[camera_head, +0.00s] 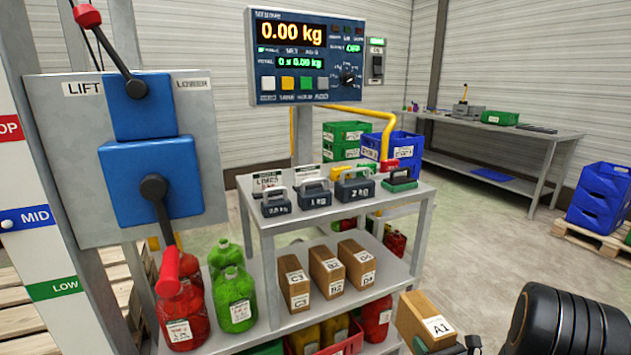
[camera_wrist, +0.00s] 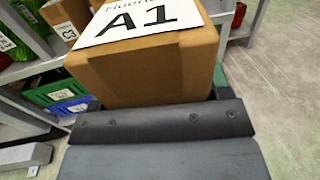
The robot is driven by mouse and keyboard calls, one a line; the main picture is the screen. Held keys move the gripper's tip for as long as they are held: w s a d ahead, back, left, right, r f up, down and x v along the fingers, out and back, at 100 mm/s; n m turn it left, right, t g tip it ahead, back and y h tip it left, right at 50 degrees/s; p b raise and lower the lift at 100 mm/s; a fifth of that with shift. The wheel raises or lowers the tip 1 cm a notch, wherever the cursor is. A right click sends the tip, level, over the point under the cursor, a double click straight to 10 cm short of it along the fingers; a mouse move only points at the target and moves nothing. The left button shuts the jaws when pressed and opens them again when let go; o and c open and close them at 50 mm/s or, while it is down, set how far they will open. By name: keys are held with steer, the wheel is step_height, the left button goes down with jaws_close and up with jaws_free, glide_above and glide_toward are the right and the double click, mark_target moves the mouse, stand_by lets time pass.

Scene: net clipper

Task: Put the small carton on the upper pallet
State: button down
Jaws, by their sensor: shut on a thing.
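A small brown carton labelled A1 (camera_head: 420,320) is held up at the lower right of the head view, in front of the shelf unit. It fills the upper part of the wrist view (camera_wrist: 170,62), with its white label facing up. My gripper (camera_head: 447,346) is shut on this carton; only a dark part of it shows at the bottom edge of the head view. In the wrist view a dark finger (camera_wrist: 160,122) lies across the near side of the carton. The lower edge of the carton is hidden. At the left edge of the head view, wooden pallets (camera_head: 30,335) show partly behind the lift post.
A shelf unit (camera_head: 420,215) holds weights on top and several cartons (camera_head: 326,270) on its middle shelf. Red and green jugs (camera_head: 235,300) stand left of them. A lift lever panel (camera_head: 65,135) blocks the left. Open floor (camera_head: 490,225) lies to the right.

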steer(key=w+a+r+n+g+y+p, duration=0.1)
steer(key=a+y, duration=0.1)
steer(key=a, duration=0.4)
steer(key=w+a+r+n+g+y, duration=0.1)
steer(key=w+a+n+y, duration=0.1)
steer(key=a, duration=0.4)
step_height(320, 180, up, 22)
steer(key=p, duration=2.8)
steer(key=shift+s, duration=0.25)
steer(key=shift+d, duration=0.1)
